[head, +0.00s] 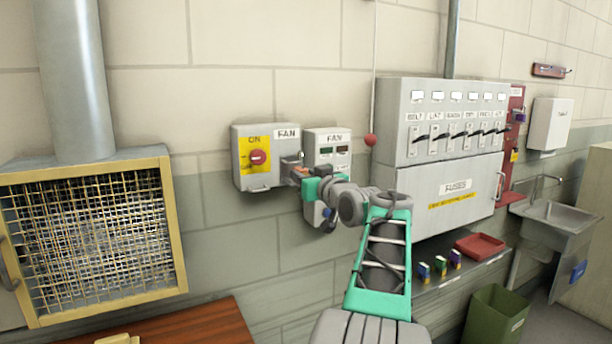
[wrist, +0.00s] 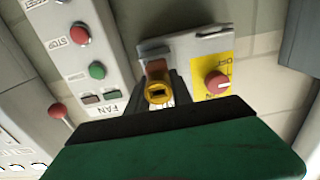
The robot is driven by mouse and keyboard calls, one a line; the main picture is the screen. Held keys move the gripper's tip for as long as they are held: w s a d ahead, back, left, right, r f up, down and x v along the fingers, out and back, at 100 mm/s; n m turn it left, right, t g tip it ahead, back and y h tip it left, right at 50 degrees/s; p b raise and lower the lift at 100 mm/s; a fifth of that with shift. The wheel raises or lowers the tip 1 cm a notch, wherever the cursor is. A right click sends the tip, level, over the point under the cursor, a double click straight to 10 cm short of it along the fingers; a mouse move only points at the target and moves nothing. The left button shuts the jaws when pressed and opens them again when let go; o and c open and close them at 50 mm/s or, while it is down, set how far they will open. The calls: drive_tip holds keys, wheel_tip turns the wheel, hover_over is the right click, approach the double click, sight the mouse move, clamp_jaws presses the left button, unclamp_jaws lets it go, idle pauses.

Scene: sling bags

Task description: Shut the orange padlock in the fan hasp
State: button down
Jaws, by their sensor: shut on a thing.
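The orange padlock (wrist: 156,68) shows in the wrist view between the dark fingers of my gripper (wrist: 160,92). A round yellow end with a dark slot (wrist: 158,93) faces the camera. My gripper (head: 298,172) is shut on it, at the right side of the grey fan isolator box (head: 242,170). The box carries a red rotary knob (head: 258,157) on a yellow plate, which also shows in the wrist view (wrist: 216,84). The hasp and the padlock's shackle are hidden or too small to make out. I cannot tell whether the shackle is through the hasp.
A fan control box (head: 325,140) with red and green buttons stands close to the right, partly behind my arm. A red ball (head: 371,140) hangs on a cord. A mesh cage (head: 95,235) is at the left.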

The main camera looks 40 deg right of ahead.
drive_tip(key=shift+p+x, duration=0.65)
drive_tip(key=shift+x, duration=1.05)
drive_tip(key=shift+f+b, duration=0.1)
drive_tip(key=shift+b, duration=0.3)
drive_tip(key=shift+c, duration=2.1)
unclamp_jaws()
drive_tip(key=shift+s+f, duration=0.1)
drive_tip(key=shift+s, duration=0.05)
drive_tip(key=shift+b+v, duration=1.1)
drive_tip(key=shift+v, duration=0.1)
drive_tip(key=b+v, duration=0.2)
drive_tip(key=v, duration=0.2)
drive_tip(key=shift+s+a+b, duration=0.1)
drive_tip(key=shift+s+b, duration=0.1)
drive_tip(key=shift+b, duration=0.2)
